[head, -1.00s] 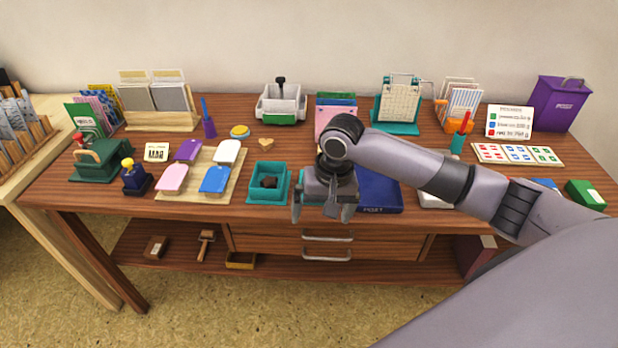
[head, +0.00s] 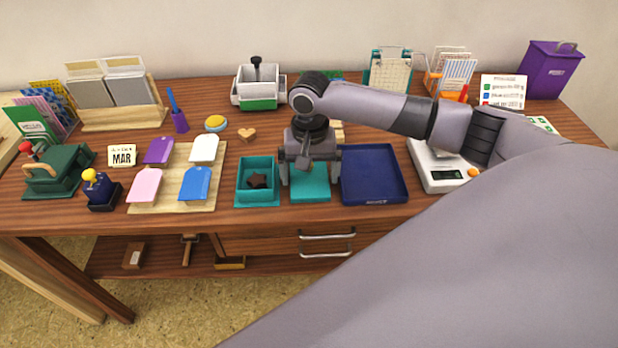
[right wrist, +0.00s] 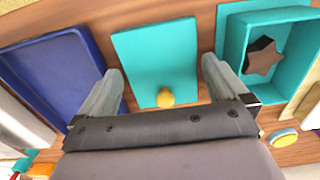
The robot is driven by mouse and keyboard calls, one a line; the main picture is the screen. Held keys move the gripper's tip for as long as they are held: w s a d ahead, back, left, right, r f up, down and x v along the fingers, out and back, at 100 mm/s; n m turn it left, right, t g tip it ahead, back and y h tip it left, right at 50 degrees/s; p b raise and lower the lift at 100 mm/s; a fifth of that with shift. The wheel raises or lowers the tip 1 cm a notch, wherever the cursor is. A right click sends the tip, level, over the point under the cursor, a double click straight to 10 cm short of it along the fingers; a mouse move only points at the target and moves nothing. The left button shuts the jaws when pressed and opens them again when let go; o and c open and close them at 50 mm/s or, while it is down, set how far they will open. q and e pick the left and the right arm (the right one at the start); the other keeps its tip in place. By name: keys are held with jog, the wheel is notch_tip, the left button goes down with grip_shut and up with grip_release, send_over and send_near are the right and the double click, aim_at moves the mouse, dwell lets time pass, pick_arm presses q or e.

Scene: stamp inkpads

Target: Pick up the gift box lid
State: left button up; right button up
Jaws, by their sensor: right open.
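The gift box lid (head: 310,184) is a flat teal square lying on the table, partly hidden by my right gripper in the head view. In the right wrist view the lid (right wrist: 154,52) shows a round yellow knob (right wrist: 165,97) near its edge. My right gripper (head: 311,176) is open above it, with one fingertip on each side of the lid in the wrist view (right wrist: 160,80). It does not hold the lid. The teal gift box (head: 243,189) stands open just left of the lid, with a dark brown star (head: 257,180) inside. My left gripper is out of view.
A dark blue tray (head: 373,176) lies right of the lid, with a white scale (head: 432,166) beyond it. A wooden board (head: 172,199) with several coloured tags lies at left. A wooden heart (head: 247,134) and a yellow round pad (head: 216,123) sit behind the box.

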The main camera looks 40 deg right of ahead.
jog(key=shift+f, duration=0.45)
jog(key=c, duration=0.8)
jog(key=shift+o, duration=0.2)
jog(key=shift+r, duration=0.1)
